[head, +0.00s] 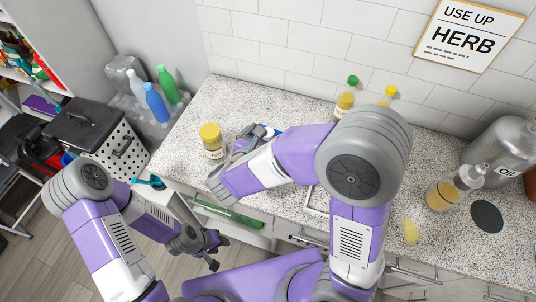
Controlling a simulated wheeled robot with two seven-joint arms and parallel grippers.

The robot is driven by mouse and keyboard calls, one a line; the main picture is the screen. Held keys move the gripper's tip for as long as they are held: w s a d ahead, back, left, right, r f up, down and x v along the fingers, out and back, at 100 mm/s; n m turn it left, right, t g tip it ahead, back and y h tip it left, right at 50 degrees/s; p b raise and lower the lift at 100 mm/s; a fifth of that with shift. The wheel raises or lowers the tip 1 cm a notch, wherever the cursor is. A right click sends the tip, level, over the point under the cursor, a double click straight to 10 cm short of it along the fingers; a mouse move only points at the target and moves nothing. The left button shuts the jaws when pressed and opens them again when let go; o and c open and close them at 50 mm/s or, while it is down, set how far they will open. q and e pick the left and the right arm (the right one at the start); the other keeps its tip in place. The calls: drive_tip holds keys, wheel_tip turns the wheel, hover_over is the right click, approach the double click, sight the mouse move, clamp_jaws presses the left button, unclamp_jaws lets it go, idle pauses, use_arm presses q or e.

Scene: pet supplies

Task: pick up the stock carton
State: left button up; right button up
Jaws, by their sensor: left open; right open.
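I cannot make out a stock carton for certain. A small blue and white item (271,131) shows just beyond my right gripper, mostly hidden, and I cannot tell whether it is the carton. My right gripper (248,136) is open over the speckled counter, its arm covering much of the middle of the counter. I cannot see anything held in it. My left gripper (213,254) is open and empty, low in front of the counter, over the floor.
A yellow-lidded jar (212,142) stands left of my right gripper. Bottles with yellow (389,95) and green caps stand at the back. A pump bottle (455,190), a metal oil canister (498,153) and a dark round disc (487,216) are at right. The counter's left end is clear.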

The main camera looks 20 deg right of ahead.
drive_tip(key=c, duration=1.8)
